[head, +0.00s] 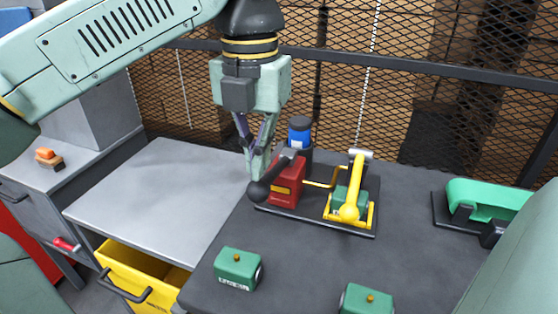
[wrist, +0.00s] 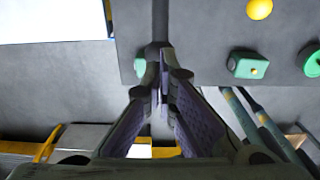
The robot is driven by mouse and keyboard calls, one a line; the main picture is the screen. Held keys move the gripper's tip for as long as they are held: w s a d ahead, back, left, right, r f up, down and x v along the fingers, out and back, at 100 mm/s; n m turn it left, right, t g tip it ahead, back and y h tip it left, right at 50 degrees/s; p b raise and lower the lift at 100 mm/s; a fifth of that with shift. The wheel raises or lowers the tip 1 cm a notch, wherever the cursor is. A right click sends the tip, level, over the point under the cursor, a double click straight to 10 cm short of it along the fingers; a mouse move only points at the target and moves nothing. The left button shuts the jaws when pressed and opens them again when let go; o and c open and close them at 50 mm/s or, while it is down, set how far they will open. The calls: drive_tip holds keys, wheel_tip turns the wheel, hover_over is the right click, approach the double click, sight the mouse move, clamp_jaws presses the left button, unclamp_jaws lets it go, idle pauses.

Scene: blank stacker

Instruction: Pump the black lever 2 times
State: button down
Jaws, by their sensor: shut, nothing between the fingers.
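The black lever (head: 272,177) slants from the top of a red pump housing (head: 288,186) down to a round black knob at its left end. My gripper (head: 257,172) points downward just behind the lever, close to the knob, with its fingers together and nothing held. In the wrist view the gripper (wrist: 163,72) shows with its fingertips at a dark bar (wrist: 160,22) that looks like the lever. I cannot tell whether the fingertips touch it.
A yellow lever (head: 353,187) stands right of the red housing, and a blue-and-black cylinder (head: 299,136) behind it. Green blocks (head: 238,268) (head: 366,300) sit at the front. A green device (head: 485,202) is at right. The grey table (head: 160,195) at left is clear.

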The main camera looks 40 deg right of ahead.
drive_tip(key=shift+f+b, duration=3.05)
drive_tip(key=shift+f, duration=1.5)
wheel_tip(320, 180, up, 10)
drive_tip(key=p, duration=0.9)
drive_tip(key=shift+r, duration=0.25)
drive_tip(key=shift+f, duration=0.1)
